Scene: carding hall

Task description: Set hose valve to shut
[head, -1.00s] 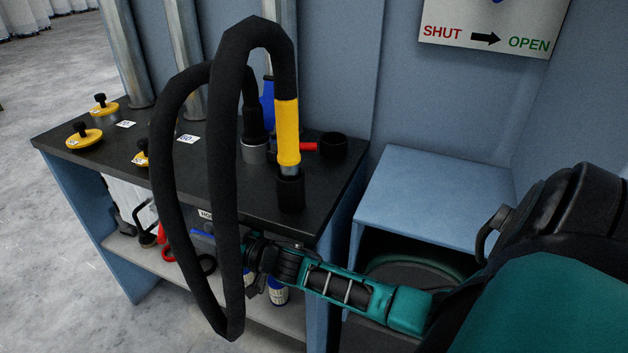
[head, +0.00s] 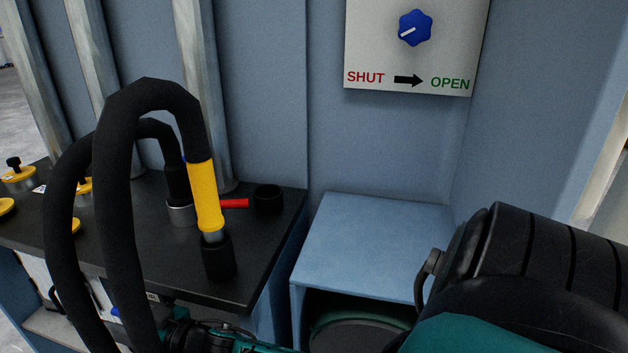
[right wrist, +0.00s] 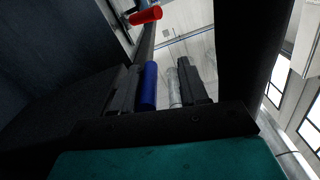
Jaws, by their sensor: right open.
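A white panel (head: 365,45) on the blue wall carries a blue knob (head: 414,28) above the words SHUT, an arrow and OPEN. The knob's white mark points left and slightly down, toward the SHUT side. A black hose (head: 115,200) loops over the dark bench; its yellow grip (head: 205,195) stands in a black holder. A red lever (head: 234,203) sticks out behind the grip, beside the hose's grey fitting (head: 181,213). My right gripper (right wrist: 171,88) is open, low at the bench front, partly hidden in the head view.
The dark bench top (head: 150,265) holds yellow-topped weights (head: 18,175) at left and an empty black cup (head: 268,198). A blue box (head: 375,230) stands right of the bench. The wall below the panel is clear. A red cylinder (right wrist: 146,15) shows in the wrist view.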

